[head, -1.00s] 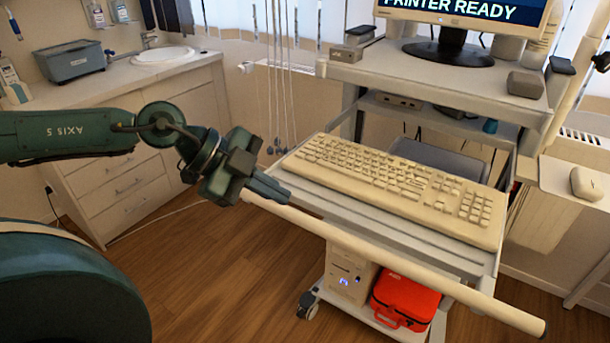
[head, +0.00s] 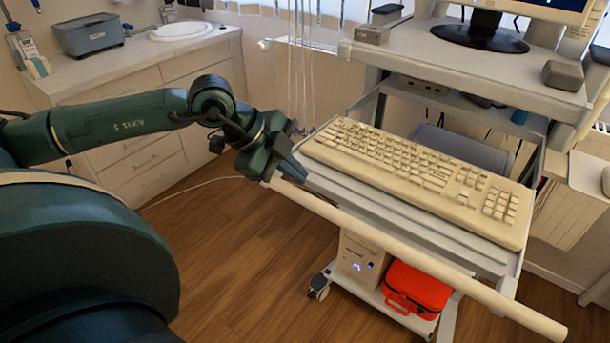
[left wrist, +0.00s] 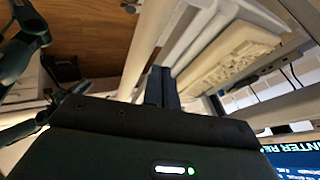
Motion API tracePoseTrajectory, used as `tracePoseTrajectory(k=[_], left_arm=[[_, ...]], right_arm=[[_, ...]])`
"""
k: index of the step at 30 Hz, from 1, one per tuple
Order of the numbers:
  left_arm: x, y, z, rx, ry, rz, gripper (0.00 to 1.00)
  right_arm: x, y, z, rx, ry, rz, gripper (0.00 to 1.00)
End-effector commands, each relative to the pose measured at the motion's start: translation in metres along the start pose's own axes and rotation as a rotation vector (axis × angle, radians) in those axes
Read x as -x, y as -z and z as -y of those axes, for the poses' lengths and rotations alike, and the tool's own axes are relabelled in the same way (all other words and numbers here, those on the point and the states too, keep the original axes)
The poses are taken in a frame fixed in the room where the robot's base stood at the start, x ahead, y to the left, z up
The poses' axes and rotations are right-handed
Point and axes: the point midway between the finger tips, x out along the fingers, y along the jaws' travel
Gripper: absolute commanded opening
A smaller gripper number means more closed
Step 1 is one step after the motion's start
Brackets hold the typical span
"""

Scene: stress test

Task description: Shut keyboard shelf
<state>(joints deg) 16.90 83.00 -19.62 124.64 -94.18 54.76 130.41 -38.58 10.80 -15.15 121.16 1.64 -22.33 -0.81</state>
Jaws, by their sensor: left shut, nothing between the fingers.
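The keyboard shelf (head: 385,211) is a grey pull-out tray on the cart, and it juts out toward me. A beige keyboard (head: 420,178) lies on it. A long cream handle bar (head: 420,262) runs along its front edge. My left gripper (head: 300,172) is shut and empty at the left end of the bar, by the shelf's front left corner. I cannot tell whether it touches. In the left wrist view the shut fingers (left wrist: 161,88) point at the bar (left wrist: 150,40), with the keyboard (left wrist: 230,55) beyond. My right gripper is not in view.
The cart's upper shelf (head: 470,62) carries a monitor (head: 540,8) and small grey boxes. A white drawer cabinet (head: 135,165) stands at left. Wooden floor (head: 240,260) is clear in front.

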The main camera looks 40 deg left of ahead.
Motion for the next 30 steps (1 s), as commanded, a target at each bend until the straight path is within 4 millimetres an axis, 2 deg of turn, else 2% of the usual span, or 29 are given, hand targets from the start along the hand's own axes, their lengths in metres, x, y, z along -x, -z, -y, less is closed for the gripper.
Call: tracePoseTrajectory(k=[9, 23, 30], left_arm=[[-0.028, 0.001, 0.000, 0.000, 0.000, -0.002, 0.00], [-0.032, 0.001, 0.000, -0.002, 0.000, 0.000, 0.00], [-0.039, 0.002, 0.016, 0.001, 0.002, -0.005, 0.00]], right_arm=[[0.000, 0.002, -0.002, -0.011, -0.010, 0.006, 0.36], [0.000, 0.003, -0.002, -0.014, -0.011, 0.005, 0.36], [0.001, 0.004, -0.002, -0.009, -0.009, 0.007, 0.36]])
